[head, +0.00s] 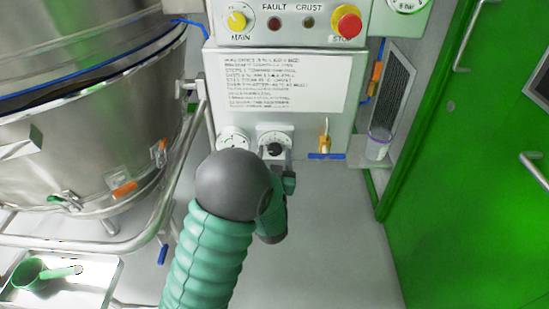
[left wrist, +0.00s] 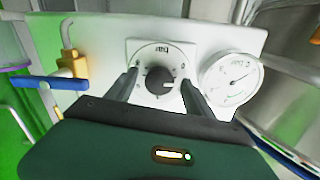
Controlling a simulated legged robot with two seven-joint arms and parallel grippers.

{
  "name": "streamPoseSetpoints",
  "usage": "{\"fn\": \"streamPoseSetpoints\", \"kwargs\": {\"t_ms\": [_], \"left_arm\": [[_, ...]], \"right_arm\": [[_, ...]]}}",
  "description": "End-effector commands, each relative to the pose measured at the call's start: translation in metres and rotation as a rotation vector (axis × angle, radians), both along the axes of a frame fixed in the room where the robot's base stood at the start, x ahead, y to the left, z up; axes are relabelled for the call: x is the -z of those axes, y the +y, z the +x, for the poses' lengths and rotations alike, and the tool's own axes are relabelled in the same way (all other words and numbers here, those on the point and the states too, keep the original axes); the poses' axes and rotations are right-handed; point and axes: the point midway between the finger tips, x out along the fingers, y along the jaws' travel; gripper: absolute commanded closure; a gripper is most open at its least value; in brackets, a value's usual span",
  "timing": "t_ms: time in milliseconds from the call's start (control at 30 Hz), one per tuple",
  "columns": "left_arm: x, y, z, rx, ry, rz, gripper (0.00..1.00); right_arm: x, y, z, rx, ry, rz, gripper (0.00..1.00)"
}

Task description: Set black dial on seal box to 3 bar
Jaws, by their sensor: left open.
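The black dial (left wrist: 159,80) sits on a white scale plate (left wrist: 161,52) on the seal box (head: 309,128). In the head view the dial (head: 274,149) is partly hidden by my left gripper (head: 274,156). In the left wrist view my left gripper (left wrist: 160,86) is open, its two dark fingers on either side of the dial with small gaps. The scale's small marks are too blurred to read. A white pressure gauge (left wrist: 229,78) sits beside the dial; in the head view the gauge (head: 233,139) is left of it. My right gripper does not show.
A yellow valve with a blue handle (head: 326,156) is right of the dial. Above are a yellow MAIN knob (head: 237,20) and a red stop button (head: 347,22). A large steel vessel (head: 90,130) stands at left, a green door (head: 470,170) at right.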

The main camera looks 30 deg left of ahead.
Motion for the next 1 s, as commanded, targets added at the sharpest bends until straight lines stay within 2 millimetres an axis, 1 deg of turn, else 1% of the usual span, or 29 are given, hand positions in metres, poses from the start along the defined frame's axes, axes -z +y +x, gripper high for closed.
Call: {"fn": "streamPoseSetpoints", "kwargs": {"t_ms": [167, 200, 600, 667, 1000], "left_arm": [[-0.0001, 0.0001, 0.0002, 0.0, 0.0, 0.0, 0.39], [-0.0001, 0.0, 0.0001, 0.0, 0.0, 0.0, 0.41], [0.0002, -0.0004, 0.0, 0.0, 0.0, 0.0, 0.94], [0.0002, -0.0005, 0.0001, 0.001, 0.0, 0.0, 1.0], [-0.0009, -0.0008, 0.0001, 0.002, 0.026, 0.042, 1.0]], "right_arm": [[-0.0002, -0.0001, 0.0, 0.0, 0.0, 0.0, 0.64], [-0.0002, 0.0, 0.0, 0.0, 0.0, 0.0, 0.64], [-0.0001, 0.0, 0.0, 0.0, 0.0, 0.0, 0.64], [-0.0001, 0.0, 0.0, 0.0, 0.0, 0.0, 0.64], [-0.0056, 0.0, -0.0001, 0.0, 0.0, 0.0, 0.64]]}}
